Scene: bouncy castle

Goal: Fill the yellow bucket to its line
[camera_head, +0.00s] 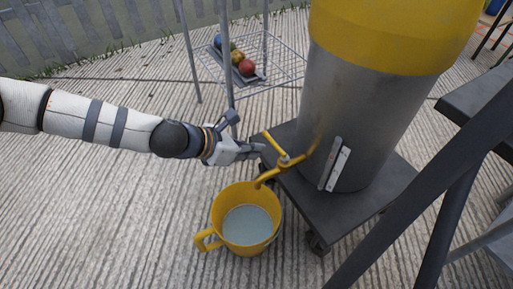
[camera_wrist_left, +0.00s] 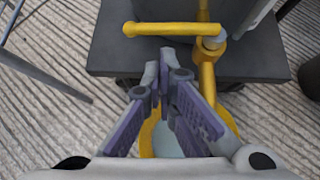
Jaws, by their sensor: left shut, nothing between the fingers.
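The yellow bucket (camera_head: 220,207) stands upright on the ribbed ground with pale liquid (camera_head: 247,225) inside; in the left wrist view it (camera_wrist_left: 146,135) is partly hidden behind my gripper. A yellow tap spout (camera_head: 270,177) reaches from the large grey and yellow tank (camera_head: 358,115) to over the bucket's rim. The tap's yellow lever (camera_head: 274,143) also shows in the left wrist view (camera_wrist_left: 165,29). My left gripper (camera_head: 258,151) is shut and empty, close beside the lever; contact is unclear. The fill line is not discernible. My right gripper is out of view.
The tank stands on a dark wheeled platform (camera_head: 335,207). Behind is a wire rack (camera_head: 285,68) with several coloured balls on it. Dark metal framing (camera_head: 440,225) blocks the right side. Open ground lies left of the bucket.

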